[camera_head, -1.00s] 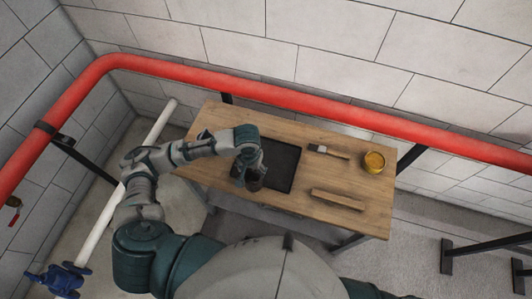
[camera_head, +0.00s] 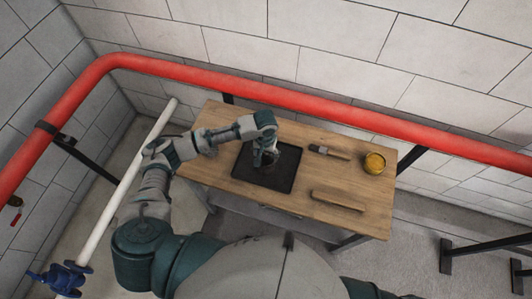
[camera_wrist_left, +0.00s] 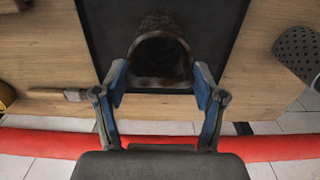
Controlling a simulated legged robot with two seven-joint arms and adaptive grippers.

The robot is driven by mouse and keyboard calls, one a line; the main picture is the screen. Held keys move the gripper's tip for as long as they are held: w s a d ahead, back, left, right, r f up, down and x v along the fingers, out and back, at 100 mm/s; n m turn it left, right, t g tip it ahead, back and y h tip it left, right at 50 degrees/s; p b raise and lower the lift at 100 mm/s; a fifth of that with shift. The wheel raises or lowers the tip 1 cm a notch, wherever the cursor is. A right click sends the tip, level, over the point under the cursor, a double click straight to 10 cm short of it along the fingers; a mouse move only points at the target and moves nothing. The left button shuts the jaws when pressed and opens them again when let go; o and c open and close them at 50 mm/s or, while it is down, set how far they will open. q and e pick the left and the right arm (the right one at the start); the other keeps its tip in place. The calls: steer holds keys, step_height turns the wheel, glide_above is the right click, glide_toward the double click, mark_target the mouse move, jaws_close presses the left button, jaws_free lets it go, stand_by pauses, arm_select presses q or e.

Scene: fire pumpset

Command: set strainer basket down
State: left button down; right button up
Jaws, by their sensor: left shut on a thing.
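The dark brown strainer basket (camera_head: 270,160) is at my left gripper (camera_head: 265,152), over the black tray (camera_head: 262,184) on the wooden bench. In the left wrist view the basket (camera_wrist_left: 160,60) sits between the two blue-lined fingers of the left gripper (camera_wrist_left: 160,88), which is shut on it. Its mesh wall and curved rim show there, with the black tray (camera_wrist_left: 225,22) around it. I cannot tell whether the basket touches the tray. The gripper and wrist partly cover it in the head view. My right gripper is not in view.
A brush (camera_head: 330,152), a yellow tin (camera_head: 374,163) and a wooden block (camera_head: 338,200) lie right of the tray on the bench (camera_head: 225,190). A grey perforated cylinder (camera_wrist_left: 298,52) shows at the right in the left wrist view. A red pipe (camera_head: 330,107) runs behind the bench.

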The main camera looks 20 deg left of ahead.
arm_select(q)
steer(key=shift+a, duration=0.1)
steer(key=shift+c, duration=0.5)
jaws_free()
steer(key=shift+s+a, duration=0.1)
steer(key=shift+a, duration=0.05)
steer(key=shift+d, duration=0.2)
steer(key=shift+r, duration=0.1)
steer(key=shift+d+r, duration=0.1)
steer(key=shift+r, duration=0.25)
step_height(320, 180, up, 11)
steer(key=shift+r, duration=0.1)
